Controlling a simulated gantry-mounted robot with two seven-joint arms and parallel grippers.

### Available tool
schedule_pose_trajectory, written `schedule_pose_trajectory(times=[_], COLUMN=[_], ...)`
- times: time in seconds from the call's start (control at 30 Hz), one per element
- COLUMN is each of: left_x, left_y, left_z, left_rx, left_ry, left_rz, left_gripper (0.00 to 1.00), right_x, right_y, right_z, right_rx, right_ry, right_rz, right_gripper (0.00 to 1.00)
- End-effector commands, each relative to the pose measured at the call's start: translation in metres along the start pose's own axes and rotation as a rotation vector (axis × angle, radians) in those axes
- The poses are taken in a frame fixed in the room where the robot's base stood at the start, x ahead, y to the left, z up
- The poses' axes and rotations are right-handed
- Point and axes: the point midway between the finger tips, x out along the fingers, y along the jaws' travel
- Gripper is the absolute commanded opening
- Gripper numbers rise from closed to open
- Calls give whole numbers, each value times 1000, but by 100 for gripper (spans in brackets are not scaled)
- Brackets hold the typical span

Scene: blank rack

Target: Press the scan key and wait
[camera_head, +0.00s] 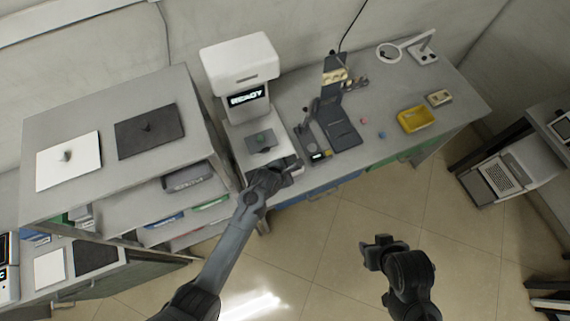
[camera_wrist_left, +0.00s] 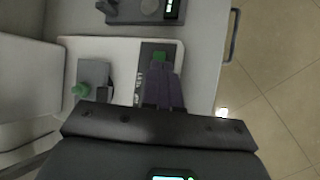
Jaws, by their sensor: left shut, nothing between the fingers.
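The white scanner (camera_head: 240,62) stands on the grey bench, and its display (camera_head: 247,97) reads READY. A dark grey block with a green part (camera_head: 262,140) sits on its base; in the left wrist view the green part (camera_wrist_left: 80,90) is left of my fingers. A green key (camera_wrist_left: 159,57) on a dark panel strip (camera_wrist_left: 150,75) shows just beyond my fingertips. My left gripper (camera_head: 289,168) is shut and empty over the front edge of the scanner's base; its fingers (camera_wrist_left: 163,85) are close to the key, contact unclear. My right gripper (camera_head: 375,252) hangs over the floor; its jaws are unclear.
Right of the scanner are a dark stand device (camera_head: 340,125), a yellow tray (camera_head: 414,120) and a ring lamp (camera_head: 390,51). A grey shelf unit (camera_head: 92,95) with a white and a dark plate on top stands at left. Floor in front is clear.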

Motion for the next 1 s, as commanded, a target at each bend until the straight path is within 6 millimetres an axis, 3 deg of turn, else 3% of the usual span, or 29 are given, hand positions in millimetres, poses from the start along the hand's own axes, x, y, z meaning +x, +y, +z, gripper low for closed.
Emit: schedule_pose_trajectory(times=[0.1,0.3,1.0], left_x=[0,-2,3], left_y=[25,49,50], left_z=[20,35,33], left_rx=[13,24,28], left_ry=[-26,-46,-48], left_rz=[35,67,74], left_gripper=[0,0,0], right_x=[5,9,16], right_y=[-1,-3,-1], right_z=[2,4,7], right_rx=[4,7,-3], right_ry=[0,-2,-2], right_rz=[-3,-8,0], right_gripper=[43,43,43])
